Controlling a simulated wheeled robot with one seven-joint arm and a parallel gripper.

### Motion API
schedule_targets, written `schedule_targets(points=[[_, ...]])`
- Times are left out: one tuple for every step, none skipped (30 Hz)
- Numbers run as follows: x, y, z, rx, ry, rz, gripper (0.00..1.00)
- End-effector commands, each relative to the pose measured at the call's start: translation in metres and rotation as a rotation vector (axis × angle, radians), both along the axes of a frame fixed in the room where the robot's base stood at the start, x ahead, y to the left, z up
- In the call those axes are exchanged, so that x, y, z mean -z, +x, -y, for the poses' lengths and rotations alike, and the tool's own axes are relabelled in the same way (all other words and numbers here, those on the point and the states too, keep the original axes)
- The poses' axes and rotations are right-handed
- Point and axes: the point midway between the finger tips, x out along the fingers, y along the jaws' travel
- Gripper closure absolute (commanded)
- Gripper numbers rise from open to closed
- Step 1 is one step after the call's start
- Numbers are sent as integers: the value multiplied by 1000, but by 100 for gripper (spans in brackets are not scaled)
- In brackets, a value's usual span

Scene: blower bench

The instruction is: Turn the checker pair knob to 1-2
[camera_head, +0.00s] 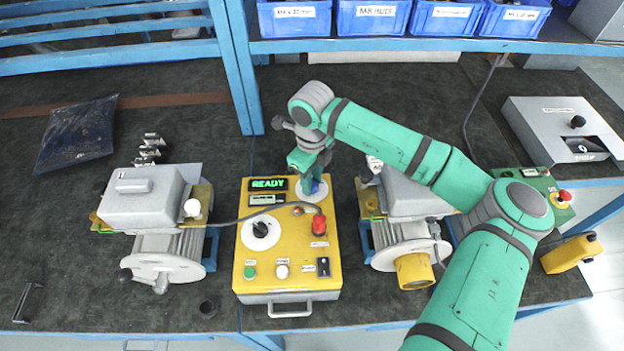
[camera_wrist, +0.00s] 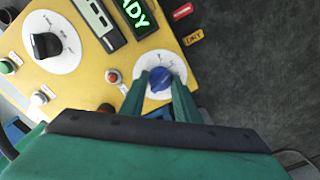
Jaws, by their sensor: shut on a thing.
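The yellow checker box (camera_head: 285,235) stands on the bench, with a green READY display (camera_head: 268,184) at its top. A blue knob (camera_wrist: 161,79) on a white round dial (camera_wrist: 170,62) sits at the box's upper right corner. My gripper (camera_wrist: 161,84) is shut on this blue knob, one finger on each side. In the head view my gripper (camera_head: 313,183) hides most of the knob and dial. The dial's markings are too small to read. A larger black knob (camera_head: 260,229) on its own white dial sits to the left, also seen in the wrist view (camera_wrist: 46,45).
Grey blower units stand left (camera_head: 150,215) and right (camera_head: 400,215) of the box. A red button (camera_head: 318,225) and a cable lie close below my gripper. Blue bins (camera_head: 375,18) line the shelf behind. A green box (camera_head: 535,190) stands at the right.

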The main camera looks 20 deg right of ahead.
Motion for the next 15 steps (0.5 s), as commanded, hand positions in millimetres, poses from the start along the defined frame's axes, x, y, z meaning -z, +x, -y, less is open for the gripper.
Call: schedule_targets(points=[[0, 0, 1, 12, -2, 1, 94], [0, 0, 1, 18, -2, 1, 94], [0, 0, 1, 25, -2, 1, 94], [0, 0, 1, 28, -2, 1, 94], [0, 0, 1, 31, -2, 1, 94], [0, 0, 1, 34, -2, 1, 94], [0, 0, 1, 36, -2, 1, 94], [0, 0, 1, 37, -2, 1, 94], [0, 0, 1, 38, -2, 1, 94], [0, 0, 1, 38, -2, 1, 94], [0, 0, 1, 38, -2, 1, 94], [0, 0, 1, 38, -2, 1, 94], [0, 0, 1, 38, -2, 1, 94], [0, 0, 1, 38, -2, 1, 94], [0, 0, 1, 38, -2, 1, 94]])
